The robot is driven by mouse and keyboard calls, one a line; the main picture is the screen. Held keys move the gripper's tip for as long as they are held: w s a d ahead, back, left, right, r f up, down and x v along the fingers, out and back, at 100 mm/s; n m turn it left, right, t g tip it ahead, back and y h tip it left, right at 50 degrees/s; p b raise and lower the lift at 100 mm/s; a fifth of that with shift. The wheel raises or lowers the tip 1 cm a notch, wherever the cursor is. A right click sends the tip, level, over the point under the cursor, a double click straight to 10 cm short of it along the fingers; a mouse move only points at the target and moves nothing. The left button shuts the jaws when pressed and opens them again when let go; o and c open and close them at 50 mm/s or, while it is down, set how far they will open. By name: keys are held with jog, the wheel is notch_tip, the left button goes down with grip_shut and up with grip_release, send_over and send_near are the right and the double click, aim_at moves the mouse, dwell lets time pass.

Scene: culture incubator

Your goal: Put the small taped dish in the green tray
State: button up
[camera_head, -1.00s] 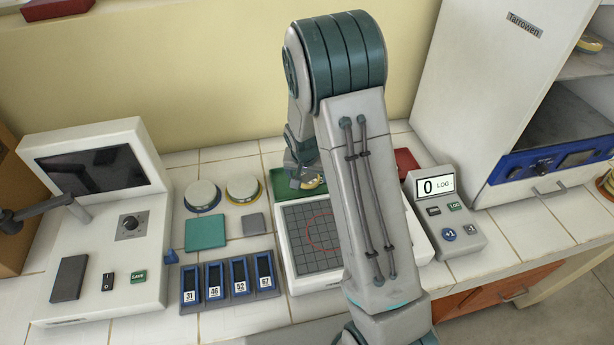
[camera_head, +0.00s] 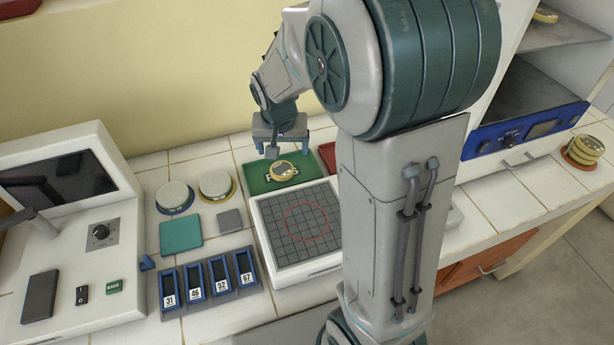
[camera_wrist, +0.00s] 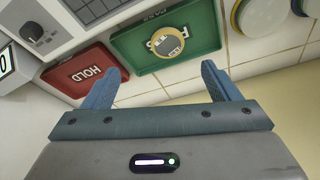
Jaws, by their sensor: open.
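The small taped dish (camera_head: 284,170), gold-rimmed with a dark patch on its lid, lies in the green tray (camera_head: 258,186). In the wrist view the dish (camera_wrist: 167,43) sits on the tray's printed lettering, inside the rim of the green tray (camera_wrist: 207,42). My gripper (camera_head: 281,150) is open and empty, just behind and above the dish. In the wrist view my gripper's blue fingers (camera_wrist: 160,88) are spread wide, apart from the dish and the tray.
A red tray marked HOLD (camera_wrist: 88,73) is beside the green one. The gridded plate device (camera_head: 300,222) stands in front. Two round lidded dishes (camera_head: 175,196) (camera_head: 217,186) are at left. Stacked dishes (camera_head: 583,151) stand at far right, near the incubator (camera_head: 530,95).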

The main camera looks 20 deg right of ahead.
jog(key=s+r+n, duration=0.2)
jog(key=s+r, duration=0.2)
jog(key=s, duration=0.6)
jog(key=s+r+n+y, duration=0.1)
jog(key=s+r+n, duration=0.1)
jog(key=s, duration=0.8)
jog(key=shift+s+d+r, duration=0.35)
jog(key=shift+d+r, duration=0.1)
jog(key=shift+r, duration=0.4)
